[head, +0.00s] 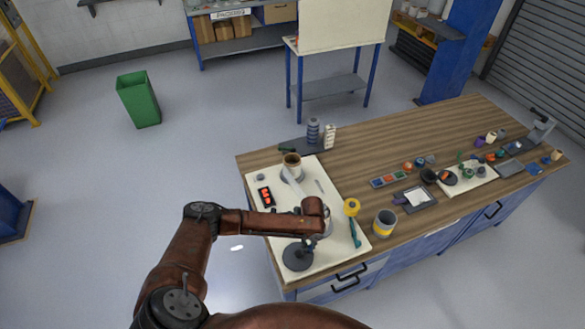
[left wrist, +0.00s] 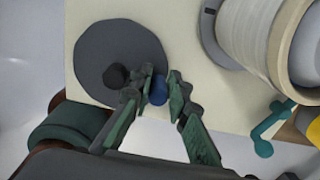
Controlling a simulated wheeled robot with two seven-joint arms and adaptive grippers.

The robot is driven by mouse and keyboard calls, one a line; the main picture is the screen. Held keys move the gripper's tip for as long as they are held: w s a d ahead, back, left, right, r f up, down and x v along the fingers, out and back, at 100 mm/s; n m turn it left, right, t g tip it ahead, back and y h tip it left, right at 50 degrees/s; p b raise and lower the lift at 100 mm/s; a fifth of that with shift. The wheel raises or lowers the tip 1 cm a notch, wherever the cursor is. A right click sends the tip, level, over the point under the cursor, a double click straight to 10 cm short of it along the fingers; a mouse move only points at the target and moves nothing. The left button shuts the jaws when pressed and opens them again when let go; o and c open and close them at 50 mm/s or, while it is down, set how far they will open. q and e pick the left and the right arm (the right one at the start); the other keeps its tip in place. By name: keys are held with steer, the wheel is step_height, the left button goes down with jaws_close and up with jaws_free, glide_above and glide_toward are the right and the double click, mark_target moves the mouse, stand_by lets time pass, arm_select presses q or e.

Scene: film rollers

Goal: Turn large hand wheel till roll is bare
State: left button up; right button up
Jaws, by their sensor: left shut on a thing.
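The large hand wheel is a dark grey disc (head: 297,258) at the front of a cream board, left of my left gripper (head: 311,243). In the left wrist view the disc (left wrist: 92,50) has a dark hub, and a small blue knob (left wrist: 158,91) is near its rim. My left gripper (left wrist: 157,86) is shut on this knob, one finger on each side. A wide cream roll (left wrist: 245,30) stands to the right. In the head view a brown-rimmed roll (head: 291,160) stands at the back, a pale strip running from it towards my arm, which hides part of the board.
A yellow spool (head: 351,207) and teal tool (head: 355,233) lie at the board's right side. A grey-and-yellow can (head: 385,223) stands beyond. Several small parts and trays fill the right of the wooden bench (head: 400,150). The bench's middle back is clear.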

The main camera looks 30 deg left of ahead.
arm_select(q)
steer(key=shift+a+f, duration=0.2)
steer(key=shift+a, duration=0.3)
